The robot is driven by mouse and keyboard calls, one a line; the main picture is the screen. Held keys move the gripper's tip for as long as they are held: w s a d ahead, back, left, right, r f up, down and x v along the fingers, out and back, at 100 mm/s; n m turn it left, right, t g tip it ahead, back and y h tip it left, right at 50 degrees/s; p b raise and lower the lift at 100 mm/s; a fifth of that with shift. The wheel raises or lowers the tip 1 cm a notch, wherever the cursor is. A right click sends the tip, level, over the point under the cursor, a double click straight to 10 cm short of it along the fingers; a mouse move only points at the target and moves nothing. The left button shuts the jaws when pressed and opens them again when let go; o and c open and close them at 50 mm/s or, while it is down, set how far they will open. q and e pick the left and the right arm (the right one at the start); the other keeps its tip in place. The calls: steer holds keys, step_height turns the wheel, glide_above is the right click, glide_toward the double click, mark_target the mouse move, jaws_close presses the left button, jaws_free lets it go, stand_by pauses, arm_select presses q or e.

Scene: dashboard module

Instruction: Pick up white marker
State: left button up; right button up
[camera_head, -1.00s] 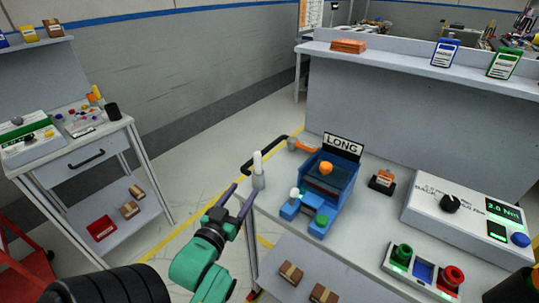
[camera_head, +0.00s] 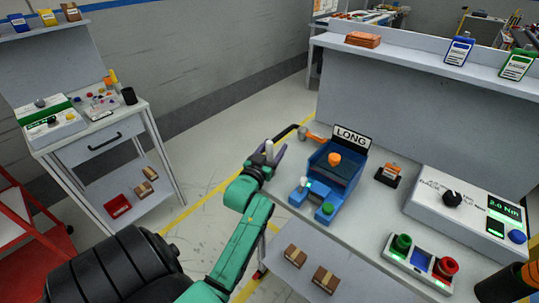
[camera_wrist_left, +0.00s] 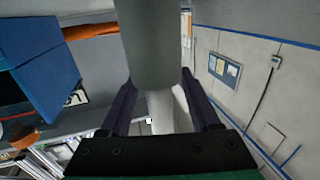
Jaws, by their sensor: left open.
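The white marker (camera_head: 269,147) stands upright at the left edge of the workbench, left of the blue fixture. My left gripper (camera_head: 267,155) is open, with its fingers on either side of the marker. In the left wrist view the white shaft (camera_wrist_left: 160,108) shows between the two dark fingers, below a wider grey cylinder (camera_wrist_left: 152,45). Some space shows between the fingers and the shaft. The marker's lower part is hidden by the gripper in the head view. My right gripper is not in view.
The blue fixture (camera_head: 334,178) with its LONG sign stands close to the right of the gripper. A torque box (camera_head: 466,205) and a button tray (camera_head: 420,262) are farther right.

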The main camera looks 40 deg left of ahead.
arm_select(q)
steer(key=shift+s+r, duration=0.1)
jaws_close()
